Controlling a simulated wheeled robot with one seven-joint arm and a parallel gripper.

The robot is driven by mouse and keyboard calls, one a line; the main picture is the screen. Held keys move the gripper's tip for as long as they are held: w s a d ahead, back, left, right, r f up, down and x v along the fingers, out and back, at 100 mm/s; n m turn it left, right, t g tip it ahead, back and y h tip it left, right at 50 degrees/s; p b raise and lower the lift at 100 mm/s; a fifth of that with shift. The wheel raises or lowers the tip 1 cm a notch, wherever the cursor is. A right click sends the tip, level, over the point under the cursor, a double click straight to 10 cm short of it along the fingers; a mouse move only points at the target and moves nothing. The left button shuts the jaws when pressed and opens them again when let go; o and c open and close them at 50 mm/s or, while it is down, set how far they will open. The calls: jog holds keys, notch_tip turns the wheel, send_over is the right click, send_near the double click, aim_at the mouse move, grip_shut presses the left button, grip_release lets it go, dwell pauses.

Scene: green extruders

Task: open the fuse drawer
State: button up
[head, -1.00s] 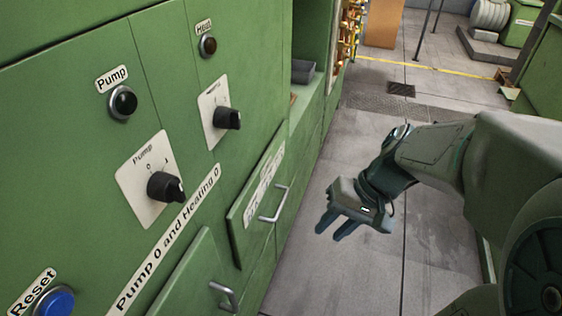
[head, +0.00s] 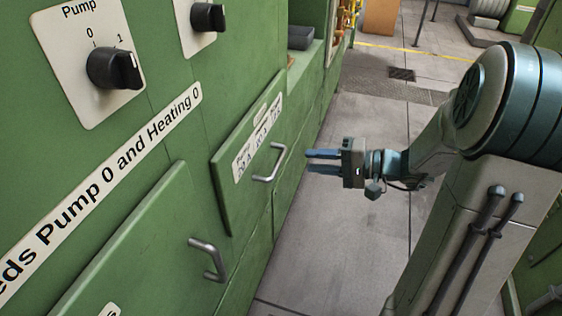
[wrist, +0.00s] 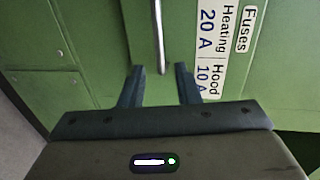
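The fuse drawer (head: 225,195) is a green panel on the machine's front with a white label. In the wrist view its label (wrist: 215,45) reads "Fuses", "Heating 20 A" and "Hood 10 A". Its metal handle (head: 272,165) is a bent bar; the handle also shows in the wrist view (wrist: 160,35), beyond and between the fingertips. My gripper (head: 308,161) is open and empty, to the right of the handle, with its fingers pointing at it. A gap shows between fingertips and handle in the head view. In the wrist view the fingers (wrist: 159,72) are spread apart.
A second green panel (head: 130,250) with its own metal handle (head: 208,258) sits at the lower left. Black pump (head: 115,68) and other (head: 208,17) knobs are above. The grey floor (head: 340,240) beside the machine is clear.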

aim_at(280, 157)
jog(key=b+x, duration=0.1)
jog(key=x, duration=0.8)
jog(key=shift+a, duration=0.25)
grip_shut()
